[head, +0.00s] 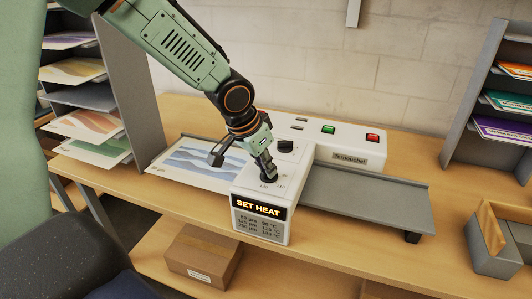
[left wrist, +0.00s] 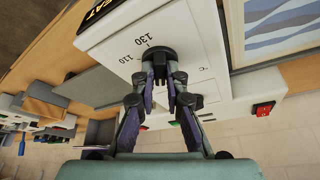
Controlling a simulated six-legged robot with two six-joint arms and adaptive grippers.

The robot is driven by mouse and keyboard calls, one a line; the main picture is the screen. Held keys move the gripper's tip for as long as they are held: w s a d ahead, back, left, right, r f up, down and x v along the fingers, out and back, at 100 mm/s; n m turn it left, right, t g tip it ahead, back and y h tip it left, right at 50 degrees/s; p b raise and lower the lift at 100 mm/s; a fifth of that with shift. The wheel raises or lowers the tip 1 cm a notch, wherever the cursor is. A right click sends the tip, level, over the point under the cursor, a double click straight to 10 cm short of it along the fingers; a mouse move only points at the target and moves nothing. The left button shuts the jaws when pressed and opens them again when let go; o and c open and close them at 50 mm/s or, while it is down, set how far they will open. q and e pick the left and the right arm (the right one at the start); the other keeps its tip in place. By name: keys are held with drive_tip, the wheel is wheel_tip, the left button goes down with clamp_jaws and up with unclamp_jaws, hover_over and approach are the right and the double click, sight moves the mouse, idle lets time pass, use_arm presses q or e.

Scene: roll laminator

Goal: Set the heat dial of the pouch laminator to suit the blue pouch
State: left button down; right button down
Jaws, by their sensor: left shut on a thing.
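The white pouch laminator (head: 341,150) stands on the wooden bench. My left gripper (head: 267,172) is shut on the black heat dial (head: 269,180) near its front end; the dial also shows between the fingers in the left wrist view (left wrist: 161,56). The number 130 is printed beside the dial; its pointer direction is hard to tell. A display (head: 258,207) reads SET HEAT, above a small thickness and temperature chart (head: 260,226). My right gripper is out of view.
A second black knob (head: 285,146), a green button (head: 328,129) and a red button (head: 372,137) sit on the laminator. A grey tray (head: 365,198) extends right. Shelves with sheets stand left (head: 137,105) and right (head: 470,90). A cardboard box (head: 204,256) is below.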

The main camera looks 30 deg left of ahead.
use_arm(q)
drive_tip(key=m+p, duration=0.1)
drive_tip(key=p, duration=0.2)
drive_tip(key=shift+w+a+r+m+h, duration=0.1)
drive_tip(key=shift+r+m+h, duration=0.2)
drive_tip(key=shift+m, duration=0.1)
drive_tip(key=shift+f+m+p, duration=0.15)
drive_tip(key=shift+m+p, duration=0.35)
drive_tip(key=shift+w+a+m+h, duration=0.1)
drive_tip(key=shift+m+h, duration=0.2)
drive_tip(key=shift+f+m+g, duration=0.15)
drive_tip(key=shift+m+g, duration=0.15)
drive_tip(key=shift+m, duration=0.1)
drive_tip(key=shift+m+g+h+b, duration=0.35)
drive_tip(key=shift+m+b, duration=0.55)
drive_tip(key=shift+b, duration=0.3)
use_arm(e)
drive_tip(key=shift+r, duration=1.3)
use_arm(q)
drive_tip(key=c, duration=1.4)
unclamp_jaws()
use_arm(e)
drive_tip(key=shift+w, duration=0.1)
